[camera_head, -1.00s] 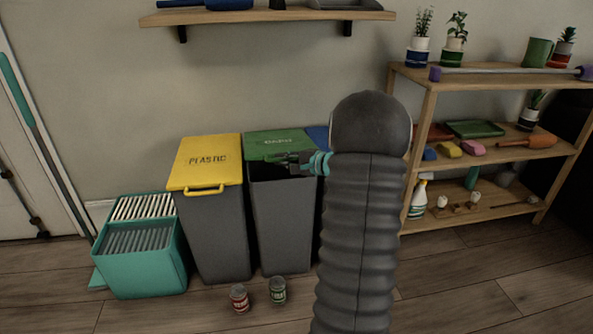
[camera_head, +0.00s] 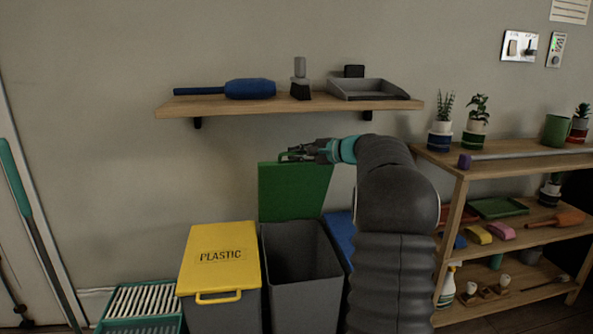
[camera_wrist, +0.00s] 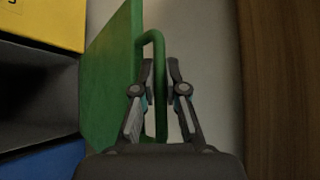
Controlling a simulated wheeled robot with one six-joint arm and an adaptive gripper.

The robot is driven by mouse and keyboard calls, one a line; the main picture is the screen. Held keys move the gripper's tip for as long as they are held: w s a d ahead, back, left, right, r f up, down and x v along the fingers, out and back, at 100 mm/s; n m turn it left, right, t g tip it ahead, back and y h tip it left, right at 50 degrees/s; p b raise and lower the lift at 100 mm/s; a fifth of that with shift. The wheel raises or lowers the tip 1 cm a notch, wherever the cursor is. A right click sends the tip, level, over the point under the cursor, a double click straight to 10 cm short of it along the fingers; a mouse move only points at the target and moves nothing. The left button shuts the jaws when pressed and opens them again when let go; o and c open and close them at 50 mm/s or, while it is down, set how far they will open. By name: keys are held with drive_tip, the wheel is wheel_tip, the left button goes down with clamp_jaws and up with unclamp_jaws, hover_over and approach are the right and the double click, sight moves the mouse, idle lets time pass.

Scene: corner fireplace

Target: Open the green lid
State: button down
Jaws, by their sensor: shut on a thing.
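The green lid (camera_head: 290,194) stands raised, about upright, at the back of the middle grey bin (camera_head: 300,270). The bin's mouth is open and its dark inside shows. My gripper (camera_head: 290,156) is at the lid's top edge, shut on the green handle. In the wrist view, the fingers of my gripper (camera_wrist: 160,80) close around the green handle (camera_wrist: 157,60), with the green lid (camera_wrist: 115,75) to the left of them.
The yellow-lidded plastic bin (camera_head: 220,255) stands left of the open bin. A blue lid (camera_head: 340,235) is at its right, partly behind my arm. A wall shelf (camera_head: 290,105) hangs just above my gripper, and a wooden rack (camera_head: 450,220) stands to the right.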

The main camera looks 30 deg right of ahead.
drive_tip(key=w+d+r, duration=0.2)
drive_tip(key=w+r, duration=0.1)
drive_tip(key=w, duration=0.4)
drive_tip(key=shift+w+d+r, duration=0.2)
drive_tip(key=shift+w+d, duration=0.05)
drive_tip(key=shift+w, duration=0.1)
drive_tip(key=c, duration=1.2)
unclamp_jaws()
drive_tip(key=v, duration=1.2)
